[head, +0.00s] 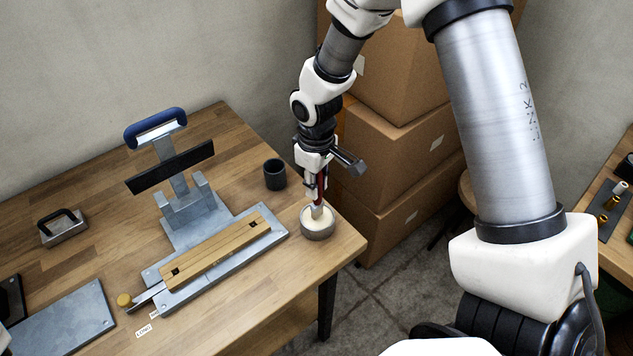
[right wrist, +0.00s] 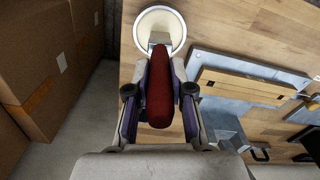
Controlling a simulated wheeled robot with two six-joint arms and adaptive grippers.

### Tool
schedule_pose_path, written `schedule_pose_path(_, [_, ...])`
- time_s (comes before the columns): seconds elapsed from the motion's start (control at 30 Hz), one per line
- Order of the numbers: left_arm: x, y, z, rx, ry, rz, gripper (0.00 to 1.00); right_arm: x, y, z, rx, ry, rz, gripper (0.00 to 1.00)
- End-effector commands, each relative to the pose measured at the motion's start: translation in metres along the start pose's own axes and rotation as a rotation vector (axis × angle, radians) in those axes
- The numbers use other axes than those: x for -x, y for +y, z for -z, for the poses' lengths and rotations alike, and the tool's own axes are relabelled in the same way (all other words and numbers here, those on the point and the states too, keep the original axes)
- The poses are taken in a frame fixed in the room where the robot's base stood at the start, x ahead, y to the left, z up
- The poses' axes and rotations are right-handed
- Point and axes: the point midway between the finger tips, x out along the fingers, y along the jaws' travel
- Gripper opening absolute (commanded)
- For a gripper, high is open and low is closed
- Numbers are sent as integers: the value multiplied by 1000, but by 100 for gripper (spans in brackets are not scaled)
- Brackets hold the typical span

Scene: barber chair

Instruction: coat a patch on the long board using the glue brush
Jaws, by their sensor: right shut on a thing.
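My right gripper (head: 314,186) is shut on the red handle of the glue brush (right wrist: 160,88), pointing down. The brush's lower end is in the round glue pot (head: 318,232), which holds pale glue and stands near the table's right corner. The pot also shows at the top of the right wrist view (right wrist: 160,18); the bristle tips are hard to make out there. The long board (head: 215,252) is a light wooden strip with two dark marks, lying on a grey metal base left of the pot. My left gripper is not in view.
A metal press with a blue handle (head: 155,123) stands behind the board. A dark cup (head: 275,174) stands behind the pot. A block with a black handle (head: 62,227) and a grey plate (head: 62,322) lie at left. Stacked cardboard boxes (head: 400,150) stand beyond the table.

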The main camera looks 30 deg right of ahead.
Motion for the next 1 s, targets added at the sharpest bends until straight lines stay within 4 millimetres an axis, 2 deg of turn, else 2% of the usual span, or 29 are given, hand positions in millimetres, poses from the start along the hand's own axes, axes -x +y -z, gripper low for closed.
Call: schedule_pose_path(1.0, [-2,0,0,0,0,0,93,-7,0,0,0,0,0,0])
